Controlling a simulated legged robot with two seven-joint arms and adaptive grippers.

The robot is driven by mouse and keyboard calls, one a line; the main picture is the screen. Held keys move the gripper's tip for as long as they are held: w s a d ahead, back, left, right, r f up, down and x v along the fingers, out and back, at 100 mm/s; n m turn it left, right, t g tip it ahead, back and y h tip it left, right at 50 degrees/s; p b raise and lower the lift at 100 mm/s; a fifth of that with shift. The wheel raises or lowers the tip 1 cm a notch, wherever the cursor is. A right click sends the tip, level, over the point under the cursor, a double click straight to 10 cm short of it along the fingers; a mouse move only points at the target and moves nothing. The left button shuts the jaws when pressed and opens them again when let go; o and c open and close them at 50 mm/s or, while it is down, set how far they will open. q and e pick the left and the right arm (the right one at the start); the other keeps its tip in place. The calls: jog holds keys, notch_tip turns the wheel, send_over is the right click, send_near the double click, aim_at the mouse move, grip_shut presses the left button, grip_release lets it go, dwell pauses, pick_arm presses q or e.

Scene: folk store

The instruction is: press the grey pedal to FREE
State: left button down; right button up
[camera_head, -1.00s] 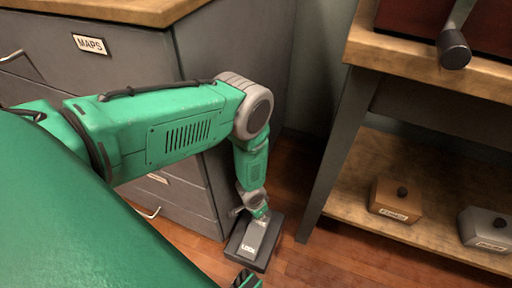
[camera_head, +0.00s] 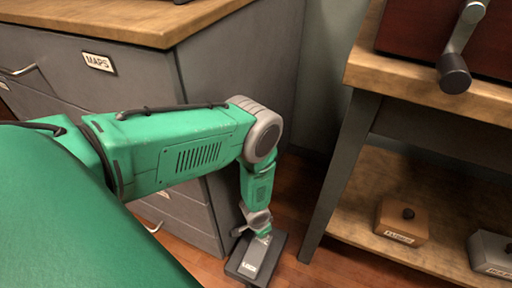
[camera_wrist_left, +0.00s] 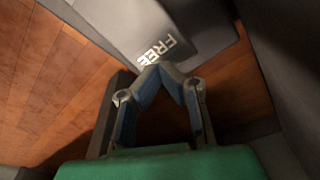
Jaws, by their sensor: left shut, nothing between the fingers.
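The grey pedal (camera_head: 249,264) lies on a dark base on the floor, between the cabinet and the workbench. Its near end carries a white label that seems to read LOCK. In the left wrist view the grey pedal plate (camera_wrist_left: 130,25) shows the word FREE right by my fingertips. My left gripper (camera_head: 264,236) reaches down onto the far end of the pedal. Its fingertips meet in the wrist view (camera_wrist_left: 163,68), shut and empty, at the edge of the FREE lettering. I cannot tell whether they touch the plate. My right gripper is not in view.
A grey cabinet (camera_head: 205,85) with a MAPS label stands left, close to my arm. A wooden workbench (camera_head: 400,85) with a cranked dark red box (camera_head: 405,28) stands right. Its lower shelf holds an orange block (camera_head: 402,222) and a grey block (camera_head: 490,252).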

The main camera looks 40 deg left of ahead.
pick_arm(q)
jog(key=shift+a, duration=0.15)
dwell(0.3)
jog(key=shift+f, duration=0.15)
jog(key=shift+f, duration=1.8)
jog(key=shift+r, duration=0.2)
notch_tip(320, 180, up, 9)
jog(key=p, duration=0.7)
